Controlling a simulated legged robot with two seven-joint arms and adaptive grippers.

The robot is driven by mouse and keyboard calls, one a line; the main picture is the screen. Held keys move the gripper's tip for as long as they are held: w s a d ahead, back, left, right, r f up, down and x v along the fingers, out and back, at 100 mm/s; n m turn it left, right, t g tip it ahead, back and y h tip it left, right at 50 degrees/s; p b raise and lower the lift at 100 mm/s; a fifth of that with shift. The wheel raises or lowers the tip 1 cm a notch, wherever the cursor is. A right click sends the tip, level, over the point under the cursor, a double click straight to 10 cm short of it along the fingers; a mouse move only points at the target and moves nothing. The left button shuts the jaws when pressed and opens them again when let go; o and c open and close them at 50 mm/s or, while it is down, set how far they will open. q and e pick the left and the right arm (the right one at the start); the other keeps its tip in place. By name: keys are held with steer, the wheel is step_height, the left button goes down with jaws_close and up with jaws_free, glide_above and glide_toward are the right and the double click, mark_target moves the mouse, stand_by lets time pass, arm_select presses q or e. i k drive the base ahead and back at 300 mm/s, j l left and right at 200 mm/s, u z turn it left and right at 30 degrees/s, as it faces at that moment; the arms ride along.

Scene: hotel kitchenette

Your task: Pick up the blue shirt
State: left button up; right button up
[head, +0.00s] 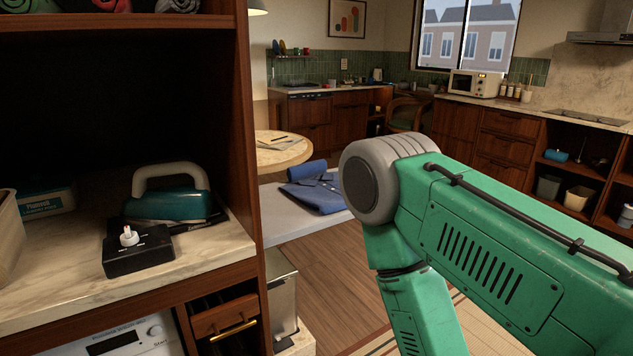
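A blue shirt (318,192) lies folded on a light grey flat surface (285,213) beyond the wooden shelf unit. Its collar and a rolled or folded part show at the back. My green right arm, with a grey round joint, fills the right half of the view and stands close to the shirt's right edge in the picture, possibly hiding part of it. Neither gripper is in view, and nothing is seen touching the shirt.
The shelf unit (254,130) stands close on the left, with a teal iron (168,206) and a black box (138,250) on its marble top. A round table (285,155) stands behind the shirt. Wooden floor (335,265) shows below it.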

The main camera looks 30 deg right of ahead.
mark_target(310, 183)
steer(key=l+z, duration=0.15)
steer(key=z, duration=0.65)
steer(key=i+l+u, duration=0.15)
steer(key=u, duration=0.15)
steer(key=l+u, duration=0.35)
steer(key=i+l+u, duration=0.15)
steer(key=l+u, duration=0.15)
